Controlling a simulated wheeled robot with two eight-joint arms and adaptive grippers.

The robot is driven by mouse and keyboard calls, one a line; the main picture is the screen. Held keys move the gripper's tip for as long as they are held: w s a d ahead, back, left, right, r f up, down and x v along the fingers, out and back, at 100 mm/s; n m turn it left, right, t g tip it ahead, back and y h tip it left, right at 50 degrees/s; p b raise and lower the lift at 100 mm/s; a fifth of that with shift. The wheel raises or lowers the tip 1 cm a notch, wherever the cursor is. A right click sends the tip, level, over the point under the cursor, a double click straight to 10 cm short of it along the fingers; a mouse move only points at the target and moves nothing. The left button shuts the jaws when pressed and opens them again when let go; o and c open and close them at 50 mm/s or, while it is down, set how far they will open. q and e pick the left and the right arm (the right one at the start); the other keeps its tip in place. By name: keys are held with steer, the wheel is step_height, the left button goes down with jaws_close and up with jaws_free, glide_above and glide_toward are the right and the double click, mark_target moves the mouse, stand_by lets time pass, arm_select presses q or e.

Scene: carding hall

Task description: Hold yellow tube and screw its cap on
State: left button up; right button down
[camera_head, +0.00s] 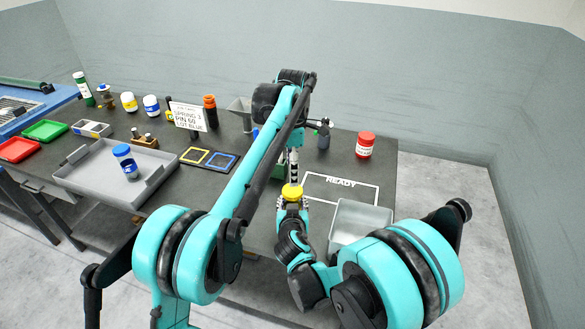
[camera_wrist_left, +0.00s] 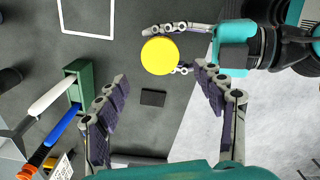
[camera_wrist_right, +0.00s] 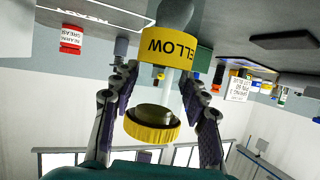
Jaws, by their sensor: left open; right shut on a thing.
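The yellow tube (camera_wrist_right: 170,48), with a "YELLOW" label band, stands upright in the upside-down right wrist view. My right gripper (camera_wrist_right: 158,80) is shut on it. The yellow ridged cap (camera_wrist_right: 152,131) is at the tube's upper end, its dark underside showing; I cannot tell whether it is seated on the neck. The cap's round top shows in the left wrist view (camera_wrist_left: 160,56) and in the head view (camera_head: 292,191). My left gripper (camera_wrist_left: 162,80) points down above the cap, fingers apart and empty. The cap lies beyond its fingertips. My arms hide the tube's body in the head view.
A green rack (camera_wrist_left: 78,72) holding white and blue items stands close by. A grey bin (camera_head: 358,222) and a white READY outline (camera_head: 340,204) are at right, with a red jar (camera_head: 365,145) behind. A grey tray (camera_head: 90,178) holds a blue-capped jar (camera_head: 125,160) at left.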

mark_target(292, 190)
arm_select(q)
steer(key=shift+f, duration=4)
